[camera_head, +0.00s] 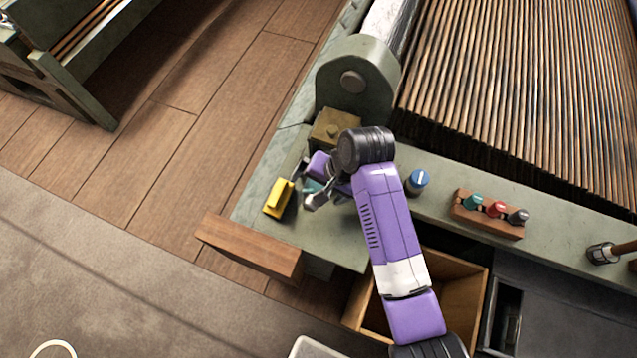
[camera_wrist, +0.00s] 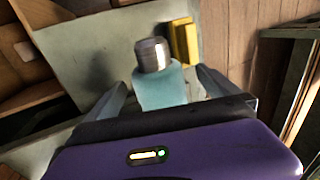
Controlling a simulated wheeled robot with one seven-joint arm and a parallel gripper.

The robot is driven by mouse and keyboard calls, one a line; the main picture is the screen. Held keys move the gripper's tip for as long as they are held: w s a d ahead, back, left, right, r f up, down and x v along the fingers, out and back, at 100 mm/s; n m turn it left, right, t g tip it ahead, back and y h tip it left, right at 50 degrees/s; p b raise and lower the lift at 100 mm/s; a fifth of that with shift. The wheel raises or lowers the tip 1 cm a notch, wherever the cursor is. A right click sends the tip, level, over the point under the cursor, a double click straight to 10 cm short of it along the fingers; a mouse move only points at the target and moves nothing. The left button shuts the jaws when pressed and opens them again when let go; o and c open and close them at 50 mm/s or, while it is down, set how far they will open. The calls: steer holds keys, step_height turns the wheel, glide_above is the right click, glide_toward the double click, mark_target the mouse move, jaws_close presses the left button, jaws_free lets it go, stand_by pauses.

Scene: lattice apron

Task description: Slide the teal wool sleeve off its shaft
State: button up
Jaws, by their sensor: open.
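The teal wool sleeve (camera_wrist: 163,90) sits on a metal shaft (camera_wrist: 152,54) whose bare end shows beyond the sleeve in the wrist view. My gripper (camera_wrist: 162,80) is open, with one finger on each side of the sleeve and gaps visible. In the head view my gripper (camera_head: 307,188) is low over the left end of the grey-green apron, and only a small teal patch of the sleeve (camera_head: 313,187) shows between its parts. The far end of the sleeve is hidden behind my gripper body.
A yellow block (camera_head: 278,198) lies just left of my gripper; it also shows in the wrist view (camera_wrist: 184,41). A brass-coloured block (camera_head: 335,127) stands behind. A blue knob (camera_head: 418,180) and a wooden rack (camera_head: 487,217) of coloured knobs are right. An open wooden drawer (camera_head: 462,270) is below.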

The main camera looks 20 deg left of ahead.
steer(key=c, duration=1.4)
steer(key=shift+s+d+p, duration=0.2)
steer(key=shift+s+p, duration=2.15)
steer(key=shift+s, duration=0.75)
steer(key=shift+s+d+p, duration=0.15)
steer(key=shift+s+p, duration=2.2)
steer(key=shift+s, duration=0.75)
steer(key=shift+c, duration=0.3)
steer(key=shift+s, duration=0.1)
steer(key=shift+s+d+r, duration=0.1)
steer(key=shift+s+r, duration=0.65)
steer(key=shift+s, duration=0.2)
steer(key=shift+s+d+r, duration=0.1)
steer(key=shift+s+r, duration=0.65)
steer(key=shift+s, duration=0.2)
steer(key=shift+a, duration=0.1)
